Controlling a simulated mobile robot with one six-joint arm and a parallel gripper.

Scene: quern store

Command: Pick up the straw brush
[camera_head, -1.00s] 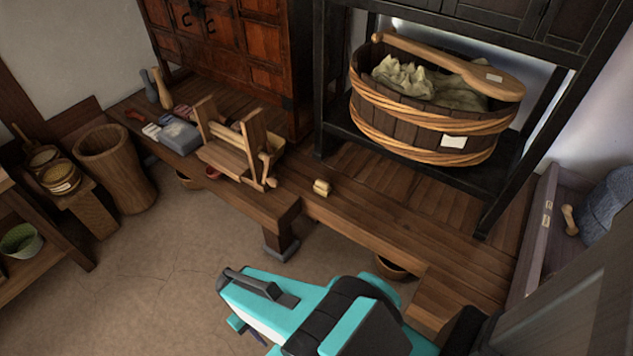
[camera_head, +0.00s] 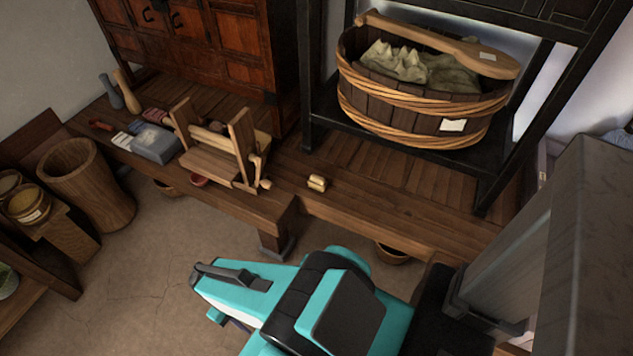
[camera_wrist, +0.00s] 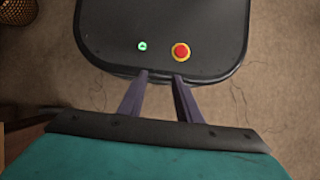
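A small tan bundle (camera_head: 317,183) with a paler band lies on the low wooden bench in the head view, right of the wooden roller device. It may be the straw brush, but it is too small to be sure. My gripper (camera_wrist: 160,82) shows in the wrist view as two dark fingers standing apart with nothing between them. It hangs over my own dark base, away from the bench. In the head view my teal arm is in front of the bench, and the fingers are mostly hidden.
The roller device (camera_head: 222,148) stands on the bench (camera_head: 375,208), with a grey block (camera_head: 155,144) to its left. A banded wooden tub (camera_head: 410,112) with a paddle across it sits behind, on a black stand. A bowl (camera_head: 392,254) is under the bench edge.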

